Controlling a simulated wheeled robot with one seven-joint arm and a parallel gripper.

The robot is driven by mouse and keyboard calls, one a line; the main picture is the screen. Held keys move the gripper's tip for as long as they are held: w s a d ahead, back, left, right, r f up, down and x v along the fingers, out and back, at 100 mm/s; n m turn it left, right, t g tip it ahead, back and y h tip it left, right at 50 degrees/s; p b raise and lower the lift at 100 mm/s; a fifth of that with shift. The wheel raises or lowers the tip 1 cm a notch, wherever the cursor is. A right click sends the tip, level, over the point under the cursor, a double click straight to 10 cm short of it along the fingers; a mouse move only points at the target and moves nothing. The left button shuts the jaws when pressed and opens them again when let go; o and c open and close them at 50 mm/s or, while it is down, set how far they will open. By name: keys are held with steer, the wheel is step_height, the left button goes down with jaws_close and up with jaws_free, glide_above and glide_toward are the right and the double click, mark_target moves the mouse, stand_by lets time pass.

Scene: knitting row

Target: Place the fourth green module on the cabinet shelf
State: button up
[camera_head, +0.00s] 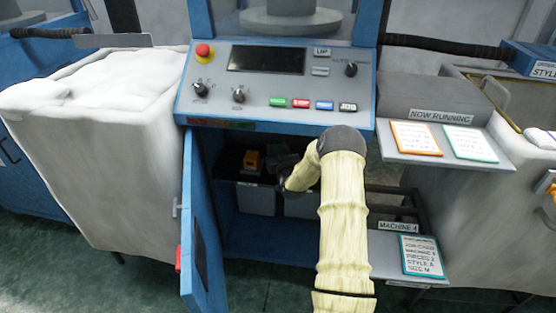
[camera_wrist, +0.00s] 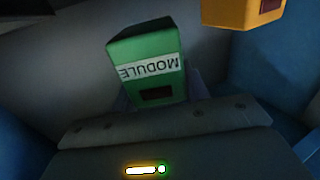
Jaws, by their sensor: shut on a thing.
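The green module (camera_wrist: 150,68) shows in the wrist view with its white MODULE label upside down. My gripper (camera_head: 285,184) is inside the open cabinet below the control panel and is shut on this module; its fingers are mostly hidden behind the module. In the head view the module is too dark and covered to make out clearly. An orange module (camera_head: 252,159) stands on the dark cabinet shelf (camera_head: 230,172) left of my gripper; an orange block also shows at the upper right of the wrist view (camera_wrist: 240,12). Whether the green module touches the shelf I cannot tell.
The blue cabinet door (camera_head: 199,235) stands open at the left. Grey bins (camera_head: 255,199) sit under the shelf. The control panel (camera_head: 275,85) overhangs the opening. A sign shelf (camera_head: 450,145) with cards juts out at the right. The cabinet floor (camera_head: 265,238) looks clear.

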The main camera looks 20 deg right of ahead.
steer(key=shift+r, duration=0.1)
step_height(320, 180, down, 4)
steer(key=shift+d+r+b, duration=0.1)
steer(key=shift+b, duration=0.55)
steer(key=shift+w, duration=0.15)
steer(key=shift+f, duration=0.25)
steer(key=o, duration=1)
steer(key=shift+o, duration=0.2)
